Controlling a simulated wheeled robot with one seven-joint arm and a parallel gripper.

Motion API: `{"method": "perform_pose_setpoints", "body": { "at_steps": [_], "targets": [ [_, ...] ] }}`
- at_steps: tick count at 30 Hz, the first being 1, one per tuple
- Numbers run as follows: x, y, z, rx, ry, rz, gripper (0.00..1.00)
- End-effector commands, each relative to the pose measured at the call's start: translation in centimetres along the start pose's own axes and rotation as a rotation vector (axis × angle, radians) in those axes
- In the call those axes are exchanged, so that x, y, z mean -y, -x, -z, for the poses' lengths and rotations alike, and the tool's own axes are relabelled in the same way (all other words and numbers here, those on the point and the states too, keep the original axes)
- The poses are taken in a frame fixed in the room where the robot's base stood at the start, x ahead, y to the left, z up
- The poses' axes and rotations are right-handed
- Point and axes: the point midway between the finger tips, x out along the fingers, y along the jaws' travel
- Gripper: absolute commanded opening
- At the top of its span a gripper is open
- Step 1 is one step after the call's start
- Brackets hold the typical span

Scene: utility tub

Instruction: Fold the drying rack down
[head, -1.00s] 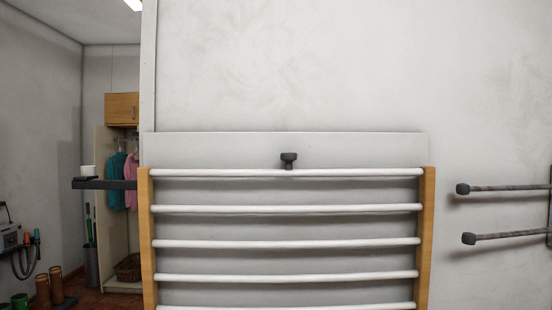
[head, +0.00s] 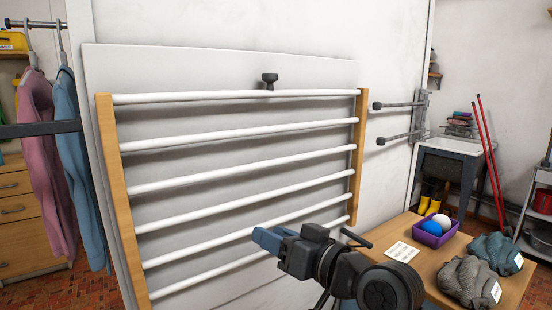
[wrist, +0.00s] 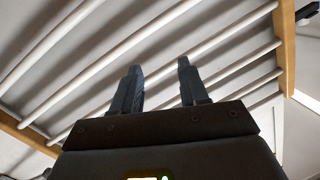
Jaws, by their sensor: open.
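The drying rack (head: 124,200) has wooden side posts and several white bars. It stands nearly upright against a pale backing panel (head: 220,65) on the wall. A dark knob (head: 269,79) sits at the middle of its top bar. My gripper (head: 262,240) is in front of the rack's lower right part, below the knob, with its fingers pointing left in the head view. In the wrist view my gripper (wrist: 160,68) has its two fingers apart with nothing between them. The rack's bars and wooden posts (wrist: 287,45) show beyond the fingertips. I cannot tell whether the fingers touch a bar.
A wooden table (head: 415,230) at the right holds a purple basket (head: 432,238) with balls, a paper card (head: 402,252) and grey cloth bundles (head: 467,280). Grey wall arms (head: 400,104) jut out right of the rack. Clothes (head: 70,160) hang at the left.

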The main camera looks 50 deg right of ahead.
Motion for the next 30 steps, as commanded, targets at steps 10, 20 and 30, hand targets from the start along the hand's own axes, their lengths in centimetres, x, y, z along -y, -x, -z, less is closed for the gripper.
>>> {"method": "perform_pose_setpoints", "body": {
  "at_steps": [10,20,30],
  "targets": [
    [-0.2,-2.1,15.2,-0.058,0.106,0.128,0.44],
    [0.8,0.8,25.9,-0.050,0.295,0.204,0.44],
    [1.6,1.7,28.7,-0.032,0.372,0.222,0.44]
  ]
}}
